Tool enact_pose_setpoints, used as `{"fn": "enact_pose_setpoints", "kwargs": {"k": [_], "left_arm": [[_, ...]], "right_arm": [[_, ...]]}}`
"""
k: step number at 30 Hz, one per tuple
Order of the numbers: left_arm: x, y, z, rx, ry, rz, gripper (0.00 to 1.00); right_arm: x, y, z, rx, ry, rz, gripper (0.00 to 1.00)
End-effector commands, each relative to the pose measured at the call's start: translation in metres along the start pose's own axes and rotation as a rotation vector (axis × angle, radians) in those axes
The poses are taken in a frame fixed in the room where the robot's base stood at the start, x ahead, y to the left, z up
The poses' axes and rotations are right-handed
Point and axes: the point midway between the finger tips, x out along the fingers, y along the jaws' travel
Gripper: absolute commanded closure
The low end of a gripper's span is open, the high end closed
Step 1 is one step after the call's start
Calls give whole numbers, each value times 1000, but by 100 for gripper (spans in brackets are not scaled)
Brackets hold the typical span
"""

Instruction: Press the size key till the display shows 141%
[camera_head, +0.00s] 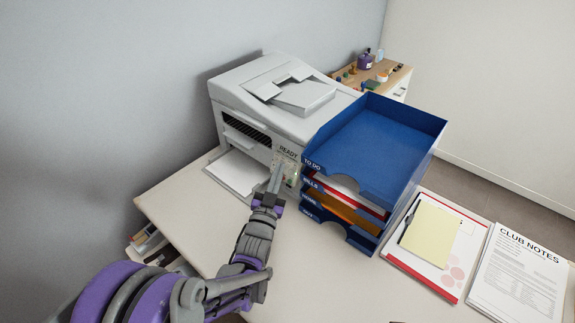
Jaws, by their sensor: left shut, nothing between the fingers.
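A white printer (262,118) stands at the back left of the desk. Its control panel (287,155) is on the front right side, with a display that reads "READY"; no percentage is readable. The keys are small and partly hidden behind my gripper, so I cannot make out the size key. My left gripper (276,175) is shut and empty, its fingertips pointing up at the panel. I cannot tell whether the tips touch a key. My right gripper is not in view.
A blue stacked letter tray (375,145) with papers stands close to the right of the panel. White paper (238,173) lies in the printer's output. A yellow notepad on a clipboard (430,232) and a "CLUB NOTES" sheet (520,275) lie at the right. Bare desk (310,270) is in front.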

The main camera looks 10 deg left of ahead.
Motion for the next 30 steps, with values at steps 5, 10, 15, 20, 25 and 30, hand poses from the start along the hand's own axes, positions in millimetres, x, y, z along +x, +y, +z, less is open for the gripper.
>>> {"fn": "enact_pose_setpoints", "kwargs": {"k": [5,10,15,20,25,30], "left_arm": [[0,0,0,0,0,0,100],[1,1,1,0,0,0,100],[5,4,4,0,0,1,100],[6,4,4,0,0,0,100],[6,4,4,0,0,0,100],[7,5,5,0,0,0,100]], "right_arm": [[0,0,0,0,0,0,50],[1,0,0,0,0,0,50],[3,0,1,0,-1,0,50],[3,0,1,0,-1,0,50],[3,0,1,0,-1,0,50],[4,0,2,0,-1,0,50]]}}
